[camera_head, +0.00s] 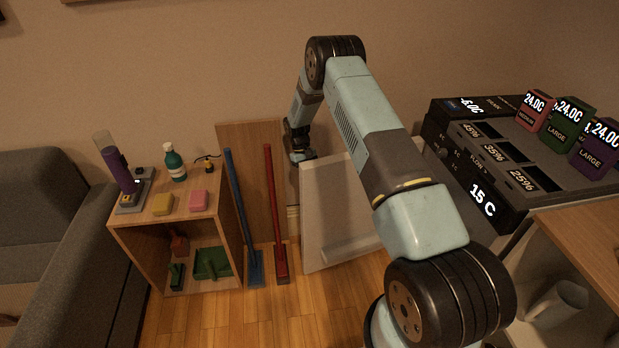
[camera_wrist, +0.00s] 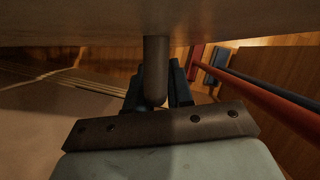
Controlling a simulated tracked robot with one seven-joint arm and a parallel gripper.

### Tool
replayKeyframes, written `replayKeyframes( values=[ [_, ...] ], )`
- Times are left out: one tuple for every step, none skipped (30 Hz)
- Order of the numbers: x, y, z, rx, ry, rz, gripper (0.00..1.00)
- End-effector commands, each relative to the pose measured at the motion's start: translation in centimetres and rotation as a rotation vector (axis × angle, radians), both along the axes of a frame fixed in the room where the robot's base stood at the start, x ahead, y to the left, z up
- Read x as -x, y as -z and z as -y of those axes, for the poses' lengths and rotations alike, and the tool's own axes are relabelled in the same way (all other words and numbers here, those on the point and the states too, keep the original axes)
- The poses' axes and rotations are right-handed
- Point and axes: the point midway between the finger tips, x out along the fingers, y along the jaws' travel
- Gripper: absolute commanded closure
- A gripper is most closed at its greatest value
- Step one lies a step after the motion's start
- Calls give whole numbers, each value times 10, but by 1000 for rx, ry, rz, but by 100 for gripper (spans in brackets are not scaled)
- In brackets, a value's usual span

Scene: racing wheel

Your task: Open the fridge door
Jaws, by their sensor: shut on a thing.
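The fridge door (camera_head: 330,215) is a pale panel standing out from the dark appliance unit (camera_head: 480,190) on the right. It is swung open, with what looks like its inner face and a low ledge toward the head camera. My gripper (camera_head: 299,156) is at the door's far upper left edge, its fingertips mostly hidden. In the wrist view the door (camera_wrist: 160,22) fills the top of the picture. A dark rounded handle bar (camera_wrist: 155,70) runs down from it between my gripper's fingers (camera_wrist: 157,92), which are shut on it.
A blue-handled tool (camera_head: 240,200) and a red-handled one (camera_head: 273,200) lean on the wall close left of the door. A wooden shelf (camera_head: 125,245) with bottles, sponges and a dustpan stands further left. Colored boxes (camera_head: 570,125) sit on the unit. Floor (camera_head: 330,300) before the door is clear.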

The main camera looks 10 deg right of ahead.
Motion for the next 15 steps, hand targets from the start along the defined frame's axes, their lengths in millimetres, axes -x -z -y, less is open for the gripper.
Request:
replayKeyframes(
  values=[
    [1, 1, 3, 4, 0, -2, 100],
    [1, 1, 3, 5, -1, -1, 100],
    [1, 1, 3, 5, -2, -2, 77],
    [1, 1, 2, 5, -3, -2, 74],
    [1, 1, 1, 4, -2, -2, 71],
    [1, 1, 1, 4, -2, -2, 67],
    [1, 1, 1, 4, -2, -2, 64],
    [1, 1, 1, 4, -2, -2, 61],
    [1, 1, 0, 4, -3, -2, 58],
    [1, 1, -1, 3, -4, -1, 58],
    [1, 1, -1, 3, -4, -1, 58],
    [1, 1, -1, 3, -4, -1, 58],
    [1, 1, -1, 3, -4, -1, 58],
    [1, 1, -1, 3, -4, -1, 58],
    [1, 0, -2, 3, -5, -1, 58]
  ],
)
